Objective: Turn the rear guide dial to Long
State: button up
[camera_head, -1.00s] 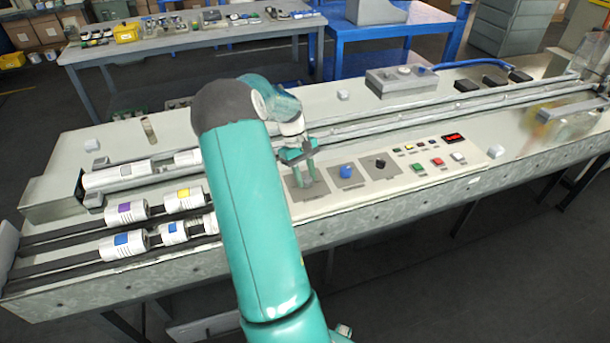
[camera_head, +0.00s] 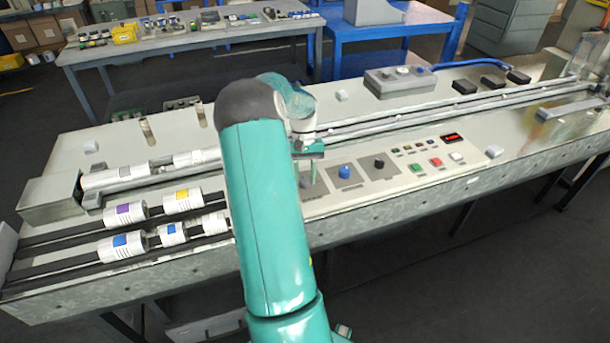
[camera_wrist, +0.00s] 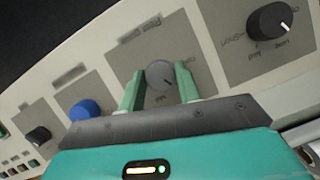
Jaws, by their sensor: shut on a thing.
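In the wrist view a round grey dial (camera_wrist: 160,74) with a small light mark at its lower right sits on a grey plate. My gripper (camera_wrist: 160,88) has one green finger on each side of it, closed on it. The labels around this dial are too small to read. In the head view my gripper (camera_head: 309,170) is at the panel, left of the blue knob, with my arm hiding the area further left.
The blue knob (camera_head: 345,171) and a black knob (camera_head: 379,162) stand beside the dial. Coloured buttons (camera_head: 436,162) and a red display (camera_head: 449,138) are further right. White rolls (camera_head: 125,213) lie on rails at the left. A long metal rail runs behind the panel.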

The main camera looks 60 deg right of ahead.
dwell(0.3)
jog(key=o, duration=1)
jog(key=shift+c, duration=0.2)
jog(key=v, duration=1.3)
jog(key=shift+r, duration=0.4)
jog(key=shift+w+d, duration=0.1)
